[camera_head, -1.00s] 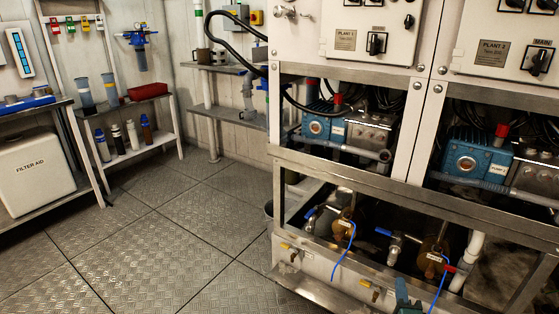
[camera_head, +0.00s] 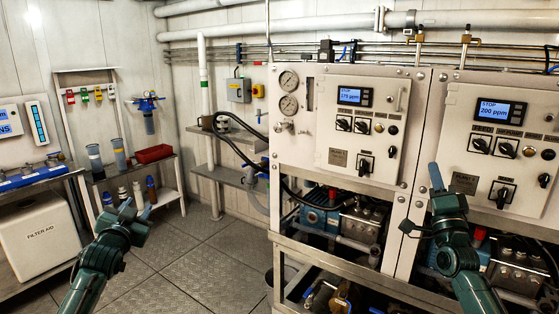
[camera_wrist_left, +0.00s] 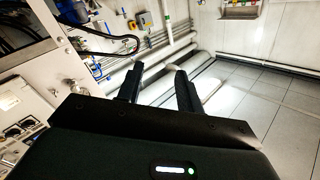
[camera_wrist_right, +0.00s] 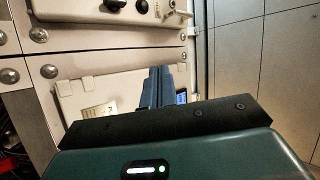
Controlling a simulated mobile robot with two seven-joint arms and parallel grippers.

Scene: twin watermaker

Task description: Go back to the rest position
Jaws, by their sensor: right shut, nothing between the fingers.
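My left gripper (camera_head: 137,208) is raised at the left of the head view, in front of the low shelf and the floor. In the left wrist view its two dark fingers (camera_wrist_left: 158,84) stand apart with nothing between them. My right gripper (camera_head: 436,178) is raised before the two plant panels. In the right wrist view its fingers (camera_wrist_right: 158,86) lie together and hold nothing. No object is in either gripper.
The left plant panel (camera_head: 364,108) and right plant panel (camera_head: 500,150) stand on a metal frame close to my right arm. A shelf with a red tray (camera_head: 154,153) and a white filter aid box (camera_head: 40,236) are at left. The floor (camera_head: 190,275) between is clear.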

